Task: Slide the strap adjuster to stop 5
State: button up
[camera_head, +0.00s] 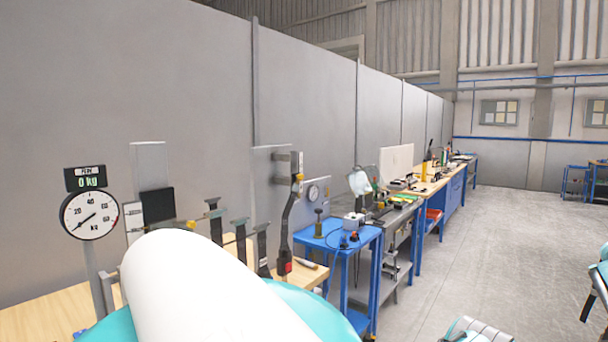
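A dark strap (289,220) hangs at a slant from a bracket on an upright panel (269,165), left of the middle. A small yellow-orange piece (298,178) sits near its top, and a dark buckle with a red part (285,264) is at its lower end. I cannot tell which piece is the strap adjuster, and no stop numbers are readable. My gripper is not in view. My white and teal arm fills the lower left and hides part of the wooden bench (40,322) under the strap.
A dial gauge (90,215) with a display reading 0 kg (88,178) stands at left. Several dark brackets (240,232) stand behind my arm. A blue table (335,234) with small devices is right of the strap. The concrete floor (500,240) at right is largely clear.

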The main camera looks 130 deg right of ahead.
aim_at(298, 176)
jog(key=z, duration=3.8)
